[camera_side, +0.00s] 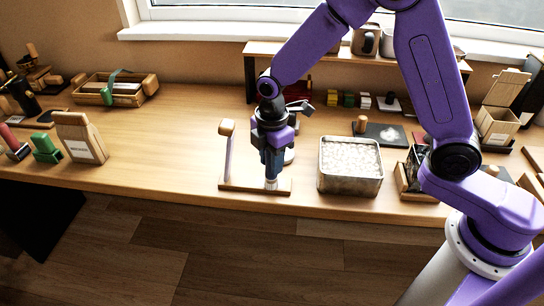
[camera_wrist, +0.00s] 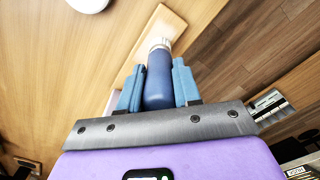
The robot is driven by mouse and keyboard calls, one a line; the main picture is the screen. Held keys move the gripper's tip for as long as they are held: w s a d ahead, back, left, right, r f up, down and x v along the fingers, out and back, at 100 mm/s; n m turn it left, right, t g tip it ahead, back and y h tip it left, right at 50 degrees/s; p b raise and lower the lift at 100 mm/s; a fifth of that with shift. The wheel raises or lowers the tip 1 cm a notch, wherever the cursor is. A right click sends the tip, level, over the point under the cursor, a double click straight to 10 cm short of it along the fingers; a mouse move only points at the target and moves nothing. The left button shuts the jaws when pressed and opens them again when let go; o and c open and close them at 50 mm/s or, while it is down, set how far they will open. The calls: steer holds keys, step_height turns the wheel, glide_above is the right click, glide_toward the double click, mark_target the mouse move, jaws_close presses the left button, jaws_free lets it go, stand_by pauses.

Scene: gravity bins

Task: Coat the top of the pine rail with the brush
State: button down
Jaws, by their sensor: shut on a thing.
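My gripper (camera_side: 271,155) is shut on the brush, with the dark blue handle (camera_wrist: 158,82) between its two blue fingers in the wrist view. The brush points down, and its pale bristle end (camera_side: 271,184) shows below the fingers in the side view. The pine rail (camera_side: 240,187) is a flat light wooden strip near the table's front edge. The brush tip is over the right part of the rail; I cannot tell whether it touches. In the wrist view the rail (camera_wrist: 164,22) runs under the silver ferrule (camera_wrist: 159,45). The bristles are mostly hidden there.
An upright pale piece with a wooden top (camera_side: 227,128) stands at the rail's left end. A metal tin (camera_side: 349,184) of whitish contents stands close on the right. A low shelf (camera_side: 290,48) stands behind.

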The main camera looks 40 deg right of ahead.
steer(key=shift+s+d+f, duration=0.1)
steer(key=shift+s+f, duration=0.05)
steer(key=shift+f, duration=0.05)
steer(key=shift+d, duration=0.15)
steer(key=shift+s+a+r, duration=0.2)
steer(key=shift+s+a, duration=0.45)
steer(key=shift+a, duration=0.2)
steer(key=shift+w+r, duration=0.1)
steer(key=shift+r, duration=0.1)
steer(key=shift+r, duration=0.65)
